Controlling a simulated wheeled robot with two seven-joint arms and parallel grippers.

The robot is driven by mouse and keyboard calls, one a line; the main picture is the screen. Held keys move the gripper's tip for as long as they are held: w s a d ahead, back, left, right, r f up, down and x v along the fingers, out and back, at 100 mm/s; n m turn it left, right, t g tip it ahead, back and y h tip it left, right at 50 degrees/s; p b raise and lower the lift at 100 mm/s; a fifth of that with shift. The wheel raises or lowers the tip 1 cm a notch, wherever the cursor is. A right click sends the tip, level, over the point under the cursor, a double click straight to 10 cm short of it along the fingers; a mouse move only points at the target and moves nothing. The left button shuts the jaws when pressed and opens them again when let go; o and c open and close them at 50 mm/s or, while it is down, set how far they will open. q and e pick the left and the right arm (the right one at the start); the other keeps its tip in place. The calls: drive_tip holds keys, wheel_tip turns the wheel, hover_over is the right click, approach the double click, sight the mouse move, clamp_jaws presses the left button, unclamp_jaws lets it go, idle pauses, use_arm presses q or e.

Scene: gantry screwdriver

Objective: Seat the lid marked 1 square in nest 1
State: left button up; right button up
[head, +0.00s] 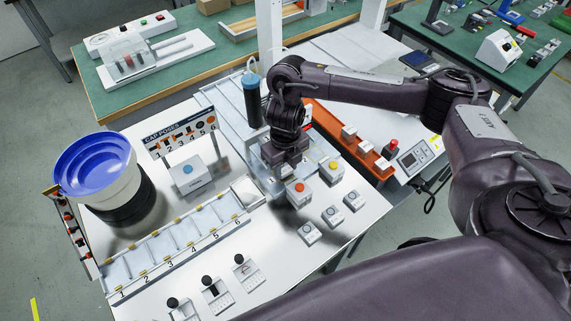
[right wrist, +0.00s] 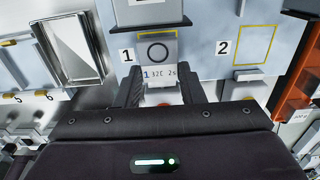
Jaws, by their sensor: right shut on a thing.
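My right gripper (head: 283,168) reaches down over the light grey plate in the head view. In the right wrist view its two dark fingers (right wrist: 158,88) are shut on a pale lid (right wrist: 160,72). The lid's face reads a blue 1 with further characters, and a dark ring shows on its grey top. It sits at nest 1 (right wrist: 157,34), beside the printed 1, with a yellow edge showing beyond it. Whether the lid touches the nest floor or is fully down cannot be told. The gripper hides it in the head view. My left gripper is out of view.
Nest 2 (right wrist: 255,46), outlined in yellow, looks empty. Boxes with orange (head: 300,191) and yellow (head: 331,170) buttons stand close to the gripper. Small ringed blocks (head: 310,233) lie in front. An orange rail (head: 352,143) is at right; a blue bowl (head: 93,165) at left.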

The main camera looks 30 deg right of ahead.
sight(286, 171)
idle(0.3)
drive_tip(key=shift+f+b, duration=0.5)
drive_tip(key=shift+f, duration=0.25)
idle(0.4)
drive_tip(key=o, duration=1)
drive_tip(key=shift+o, duration=0.2)
drive_tip(key=shift+r, duration=0.15)
wheel_tip(286, 171, up, 8)
drive_tip(key=p, duration=0.2)
drive_tip(key=shift+f+p, duration=0.2)
drive_tip(key=shift+p, duration=0.2)
